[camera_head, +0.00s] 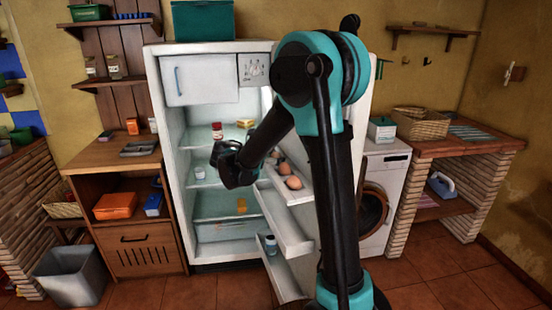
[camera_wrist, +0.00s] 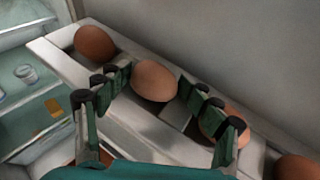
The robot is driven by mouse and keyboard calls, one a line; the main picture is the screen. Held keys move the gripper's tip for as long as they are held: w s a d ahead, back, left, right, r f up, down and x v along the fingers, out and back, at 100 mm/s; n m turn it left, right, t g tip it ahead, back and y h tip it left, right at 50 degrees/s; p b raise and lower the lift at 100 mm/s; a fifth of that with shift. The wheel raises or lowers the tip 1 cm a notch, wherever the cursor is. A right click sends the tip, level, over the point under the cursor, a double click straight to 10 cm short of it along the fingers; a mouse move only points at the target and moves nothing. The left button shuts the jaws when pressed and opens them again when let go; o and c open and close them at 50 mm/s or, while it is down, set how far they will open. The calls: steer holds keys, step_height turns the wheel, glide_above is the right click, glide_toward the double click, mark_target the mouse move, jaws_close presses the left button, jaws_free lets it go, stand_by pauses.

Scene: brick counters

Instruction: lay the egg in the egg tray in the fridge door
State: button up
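A brown egg (camera_wrist: 153,81) sits between the fingertips of my gripper (camera_wrist: 156,79) in the wrist view. The fingers stand apart on either side of it, with a small gap showing at each side. The egg appears to rest in or just over the white egg tray (camera_wrist: 60,52) on the fridge door; its underside is hidden. Another egg (camera_wrist: 94,43) lies toward the tray's far left end. An egg (camera_wrist: 222,125) is partly hidden behind the right finger. In the head view, eggs (camera_head: 293,182) show in the upper door shelf, while the fingers are hard to make out.
The fridge (camera_head: 172,130) stands open, its door swung out to the right. A lower door shelf (camera_head: 285,225) and a blue-capped jar (camera_head: 271,245) are below. Inside, a glass (camera_wrist: 26,74) and a yellow item (camera_wrist: 55,106) stand on shelves. Another egg (camera_wrist: 296,167) shows at lower right.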

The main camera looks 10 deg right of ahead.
steer(key=shift+r, duration=0.2)
steer(key=v, duration=1.2)
steer(key=shift+r, duration=0.3)
steer(key=shift+a, duration=0.1)
